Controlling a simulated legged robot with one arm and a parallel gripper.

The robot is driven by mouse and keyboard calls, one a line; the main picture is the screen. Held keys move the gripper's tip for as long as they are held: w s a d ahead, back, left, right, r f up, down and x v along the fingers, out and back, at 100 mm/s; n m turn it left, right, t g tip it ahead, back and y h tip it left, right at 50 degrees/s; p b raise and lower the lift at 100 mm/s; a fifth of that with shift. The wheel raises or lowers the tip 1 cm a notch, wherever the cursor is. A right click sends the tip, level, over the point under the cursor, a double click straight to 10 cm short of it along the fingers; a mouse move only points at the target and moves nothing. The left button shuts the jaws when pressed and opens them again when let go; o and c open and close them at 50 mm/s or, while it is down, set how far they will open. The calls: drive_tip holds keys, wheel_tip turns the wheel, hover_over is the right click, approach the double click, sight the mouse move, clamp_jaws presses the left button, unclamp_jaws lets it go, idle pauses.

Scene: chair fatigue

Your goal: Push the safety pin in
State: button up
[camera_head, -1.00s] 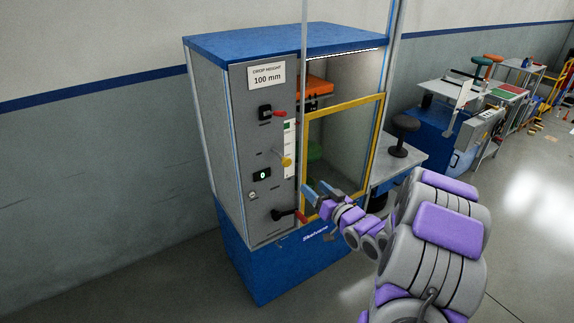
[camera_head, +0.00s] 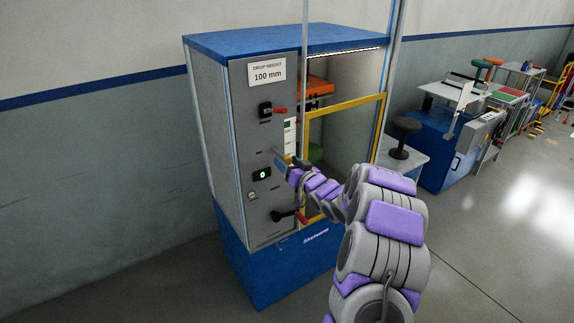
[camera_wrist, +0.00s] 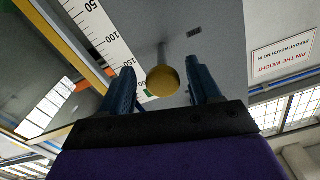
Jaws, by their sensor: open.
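The safety pin shows in the wrist view as a round yellow knob (camera_wrist: 163,81) on a grey shaft that runs to the grey front panel. My gripper (camera_wrist: 165,86) is open, with one dark blue finger on each side of the knob. Gaps show between the knob and both fingers, so it is not gripped. In the head view my gripper (camera_head: 286,160) is in front of the panel at the pin's height. The pin's grey shaft (camera_head: 276,151) shows there, while the knob is mostly hidden by my gripper.
The blue-and-grey test machine (camera_head: 250,210) has a red-tipped switch (camera_head: 279,110) above the pin and a red-tipped lever (camera_head: 300,217) below. A yellow-framed clear door (camera_head: 345,104) is to the right. The wrist view shows a ruler scale (camera_wrist: 95,30) and a warning sign (camera_wrist: 283,51).

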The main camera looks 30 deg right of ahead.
drive_tip(key=shift+w, duration=0.45)
drive_tip(key=shift+a, duration=0.1)
clamp_jaws()
idle(0.4)
